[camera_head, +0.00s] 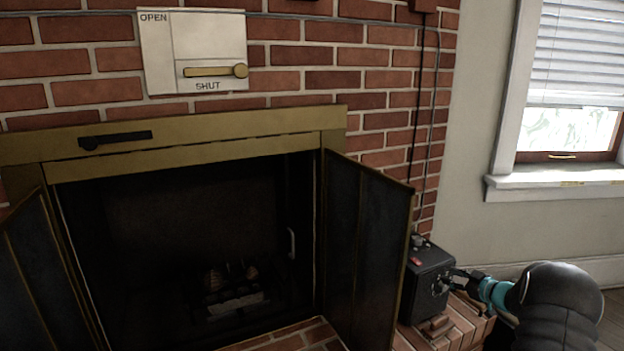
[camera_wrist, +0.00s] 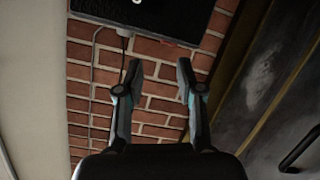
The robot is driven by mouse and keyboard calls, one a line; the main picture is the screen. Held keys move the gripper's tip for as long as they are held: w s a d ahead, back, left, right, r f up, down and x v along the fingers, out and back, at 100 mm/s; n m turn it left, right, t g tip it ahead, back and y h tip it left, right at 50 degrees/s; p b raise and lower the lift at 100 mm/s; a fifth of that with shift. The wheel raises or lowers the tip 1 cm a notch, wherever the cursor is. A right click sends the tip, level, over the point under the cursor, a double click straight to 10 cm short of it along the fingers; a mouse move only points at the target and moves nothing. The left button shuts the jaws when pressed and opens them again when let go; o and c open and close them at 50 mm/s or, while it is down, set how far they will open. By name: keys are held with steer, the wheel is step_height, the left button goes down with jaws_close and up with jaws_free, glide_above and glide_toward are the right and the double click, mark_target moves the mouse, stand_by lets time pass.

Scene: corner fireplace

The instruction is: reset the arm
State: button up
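My gripper (camera_wrist: 157,85) is open in the wrist view, its two fingers apart with only brick behind the gap. In the head view my gripper (camera_head: 452,283) is at the lower right, close in front of a black box (camera_head: 424,284) on the brick hearth. I cannot tell whether the fingertips touch the box. The dark object (camera_wrist: 140,14) at the top of the wrist view seems to be that same box, beyond the fingertips. Nothing shows between the fingers.
The fireplace's right door (camera_head: 365,250) stands open left of the box. Its left door (camera_head: 35,270) is open too. A damper plate (camera_head: 210,45) has its handle (camera_head: 215,71) by SHUT. Cords (camera_head: 418,130) run down to the box. A window (camera_head: 565,110) is at the right.

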steer(key=s+d+r+m+g+h, duration=0.25)
steer(key=s+d+m+h, duration=0.2)
steer(key=h, duration=0.35)
steer(key=s+a+r+m+g+h, duration=0.1)
steer(key=s+r+m+g+h, duration=0.1)
steer(key=s, duration=0.4)
steer(key=s+a+r+m+g+h, duration=0.1)
steer(key=s+a+r+m+g, duration=0.1)
steer(key=s, duration=0.3)
steer(key=s+a+r+y, duration=0.1)
steer(key=s+a+r, duration=0.3)
steer(key=s+a, duration=0.6)
steer(key=s+a+r+y, duration=0.2)
steer(key=s+a+r, duration=0.2)
steer(key=s+a, duration=0.6)
steer(key=s+a+r+g+y, duration=0.1)
steer(key=s+a+r, duration=0.4)
steer(key=s+a, duration=0.5)
steer(key=s, duration=0.4)
steer(key=shift+y, duration=0.3)
